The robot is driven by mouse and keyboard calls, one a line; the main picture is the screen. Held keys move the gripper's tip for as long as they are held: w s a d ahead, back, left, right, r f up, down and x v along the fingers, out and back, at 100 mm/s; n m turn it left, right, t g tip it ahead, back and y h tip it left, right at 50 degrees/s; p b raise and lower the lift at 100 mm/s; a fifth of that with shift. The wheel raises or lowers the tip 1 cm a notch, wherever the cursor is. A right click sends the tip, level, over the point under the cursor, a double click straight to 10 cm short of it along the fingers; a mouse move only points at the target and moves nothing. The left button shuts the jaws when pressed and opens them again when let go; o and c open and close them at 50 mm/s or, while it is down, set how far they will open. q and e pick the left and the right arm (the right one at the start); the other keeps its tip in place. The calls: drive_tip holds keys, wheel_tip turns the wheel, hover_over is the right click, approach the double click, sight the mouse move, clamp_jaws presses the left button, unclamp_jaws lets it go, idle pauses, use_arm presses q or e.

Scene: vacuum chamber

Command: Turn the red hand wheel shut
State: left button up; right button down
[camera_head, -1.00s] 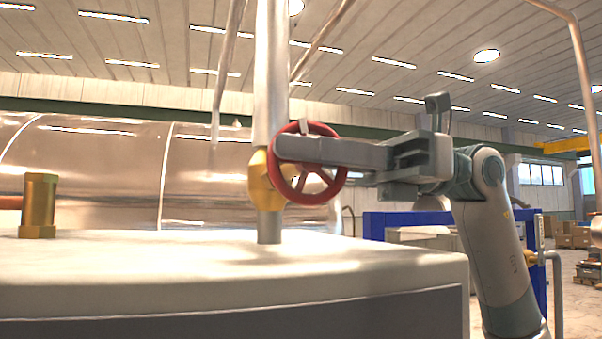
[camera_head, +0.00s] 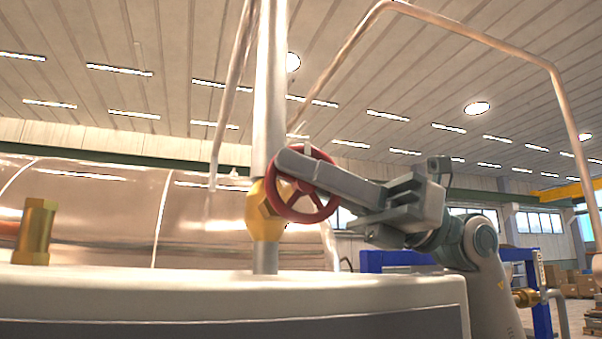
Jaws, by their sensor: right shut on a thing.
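The red hand wheel (camera_head: 330,208) sits on a brass valve body (camera_head: 264,212) on a vertical grey pipe (camera_head: 270,80). My right gripper (camera_head: 290,160) comes in from the right and is shut on the upper part of the wheel's rim. Its long grey fingers slope down to the right from the rim and hide part of the wheel. The lower rim and some spokes show below the fingers. My left gripper is not in view.
A pale rounded housing top (camera_head: 180,295) fills the lower foreground below the valve. A brass fitting (camera_head: 36,232) stands on it at the left. A large shiny cylinder (camera_head: 110,210) lies behind. A blue frame (camera_head: 385,260) stands behind my right arm.

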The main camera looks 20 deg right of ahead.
drive_tip(key=c, duration=1.8)
unclamp_jaws()
drive_tip(key=shift+v, duration=0.75)
drive_tip(key=b+v, duration=0.1)
drive_tip(key=v, duration=0.3)
drive_tip(key=shift+f, duration=0.1)
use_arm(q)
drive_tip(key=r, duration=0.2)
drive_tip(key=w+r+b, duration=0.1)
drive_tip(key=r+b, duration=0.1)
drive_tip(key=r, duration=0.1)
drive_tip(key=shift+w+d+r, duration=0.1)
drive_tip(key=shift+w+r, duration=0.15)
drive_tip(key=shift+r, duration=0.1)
use_arm(e)
drive_tip(key=v, duration=1.2)
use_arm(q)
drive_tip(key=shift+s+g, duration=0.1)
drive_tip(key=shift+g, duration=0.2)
